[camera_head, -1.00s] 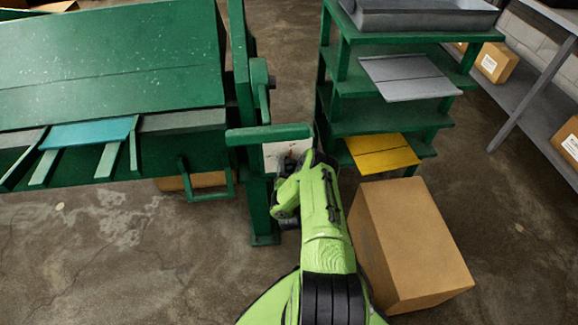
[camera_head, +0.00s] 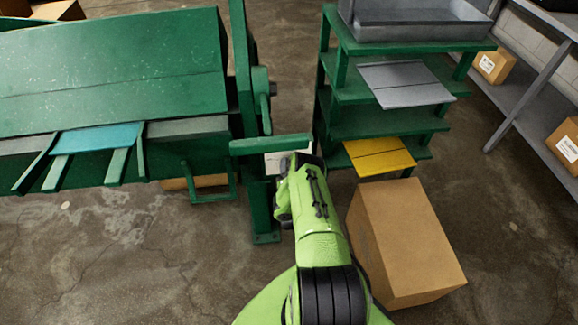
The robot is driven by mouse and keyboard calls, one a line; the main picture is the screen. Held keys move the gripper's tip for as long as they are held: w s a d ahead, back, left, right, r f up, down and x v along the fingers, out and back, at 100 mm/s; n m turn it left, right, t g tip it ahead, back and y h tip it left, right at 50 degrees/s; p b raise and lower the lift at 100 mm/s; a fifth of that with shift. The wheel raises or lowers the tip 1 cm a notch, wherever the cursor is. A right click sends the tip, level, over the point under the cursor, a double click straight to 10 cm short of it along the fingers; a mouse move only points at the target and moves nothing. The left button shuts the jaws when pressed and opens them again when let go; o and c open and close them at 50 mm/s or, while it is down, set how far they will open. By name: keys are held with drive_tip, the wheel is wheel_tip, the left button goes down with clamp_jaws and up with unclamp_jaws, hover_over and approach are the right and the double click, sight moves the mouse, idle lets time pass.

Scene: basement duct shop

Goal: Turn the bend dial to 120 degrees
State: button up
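A green bending machine (camera_head: 120,75) fills the left side, with a teal sheet (camera_head: 100,139) at its front edge. At its right end a white plate (camera_head: 276,163) shows under a green bar (camera_head: 270,145). The plate is mostly covered by my lime-green arm. I cannot make out the bend dial, its pointer or any degree marks. My arm reaches up to the plate, and its end is by the plate's right side. My gripper's fingers are hidden behind the arm, so I cannot see whether they touch anything.
A green shelf rack (camera_head: 385,120) stands right of the machine, holding a grey tray (camera_head: 425,24), a grey sheet (camera_head: 405,84) and a yellow sheet (camera_head: 379,157). A cardboard box (camera_head: 405,240) stands close to my arm's right. The floor at lower left is clear.

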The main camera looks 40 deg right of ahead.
drive_tip(key=m+p, duration=0.1)
drive_tip(key=m, duration=0.3)
drive_tip(key=shift+m+y, duration=0.4)
drive_tip(key=shift+f, duration=0.1)
idle(0.3)
drive_tip(key=o, duration=1)
